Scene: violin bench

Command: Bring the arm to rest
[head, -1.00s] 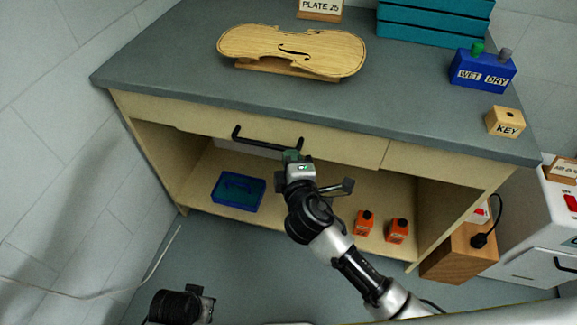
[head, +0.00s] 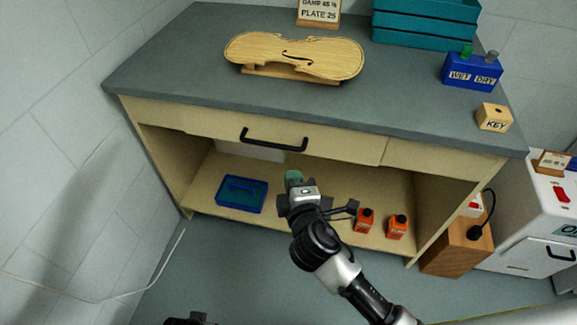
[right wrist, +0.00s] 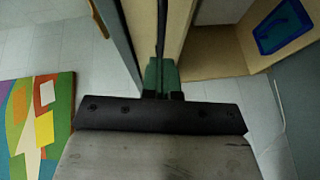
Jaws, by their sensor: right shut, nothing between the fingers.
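My right arm comes in from the lower right in the head view. My right gripper (head: 294,178) is in front of the bench's open shelf, below the black drawer handle (head: 273,140) and apart from it. Its green fingertips are together with nothing between them; the shut fingers also show in the right wrist view (right wrist: 160,75). The drawer (head: 340,145) looks closed.
A violin plate (head: 330,58) lies on its cradle on the bench top (head: 190,75). A blue tray (head: 241,194) and two orange bottles (head: 364,221) stand on the shelf. A wooden box (head: 455,250) with a black plug is at the right.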

